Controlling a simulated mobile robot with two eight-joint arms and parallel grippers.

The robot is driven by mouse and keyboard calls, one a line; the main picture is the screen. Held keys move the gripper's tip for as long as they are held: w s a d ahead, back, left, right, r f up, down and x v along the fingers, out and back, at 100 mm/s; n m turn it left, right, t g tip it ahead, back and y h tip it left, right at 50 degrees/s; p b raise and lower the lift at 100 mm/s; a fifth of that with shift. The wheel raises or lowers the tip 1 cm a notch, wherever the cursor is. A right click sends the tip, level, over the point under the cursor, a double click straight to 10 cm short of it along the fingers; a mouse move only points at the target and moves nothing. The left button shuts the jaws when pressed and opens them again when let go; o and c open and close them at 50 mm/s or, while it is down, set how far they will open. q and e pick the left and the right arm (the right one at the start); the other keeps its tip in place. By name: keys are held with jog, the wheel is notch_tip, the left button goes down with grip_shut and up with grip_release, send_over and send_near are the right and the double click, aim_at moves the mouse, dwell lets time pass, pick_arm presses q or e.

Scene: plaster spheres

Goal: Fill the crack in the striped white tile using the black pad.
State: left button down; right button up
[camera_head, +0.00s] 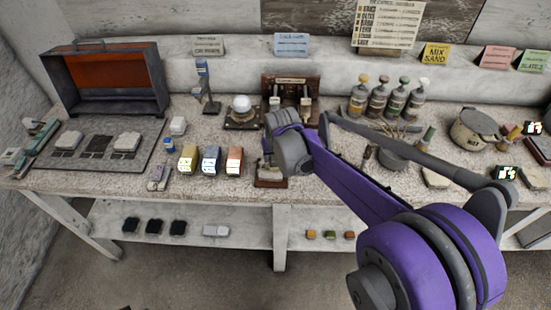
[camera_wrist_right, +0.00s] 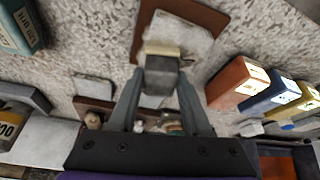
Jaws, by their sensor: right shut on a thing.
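My right gripper (camera_wrist_right: 161,92) is shut on a dark grey-black pad (camera_wrist_right: 160,75) with a pale cream strip at its far end. It holds the pad over the near edge of a whitish tile (camera_wrist_right: 182,42) on a brown board (camera_wrist_right: 203,13). I cannot tell whether pad and tile touch, and no stripes or crack can be made out. In the head view the brown board (camera_head: 271,183) lies near the table's front edge, and my right arm hides most of the tile and gripper. My left gripper is not in view.
Yellow, blue and orange blocks (camera_head: 235,160) stand just left of the board. A dark mat (camera_head: 75,165) with several slabs lies farther left, before an orange-lined case (camera_head: 108,75). Bottles (camera_head: 378,99), a bowl (camera_head: 393,153) and a pot (camera_head: 474,130) crowd the right.

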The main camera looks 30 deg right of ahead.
aim_at(276, 167)
jog(key=shift+s, duration=0.15)
jog(key=shift+s+a+f, duration=0.1)
jog(key=shift+s+a, duration=0.15)
jog(key=shift+s, duration=0.45)
jog(key=shift+s+a, duration=0.25)
jog(key=shift+s, duration=0.45)
jog(key=shift+w+d+r+p, duration=0.25)
jog(key=shift+w+r+p, duration=0.25)
jog(key=shift+w+r, duration=0.25)
jog(key=shift+w+a, duration=0.4)
jog(key=shift+a, duration=0.2)
jog(key=shift+w+a, duration=0.35)
jog(key=shift+a, duration=0.2)
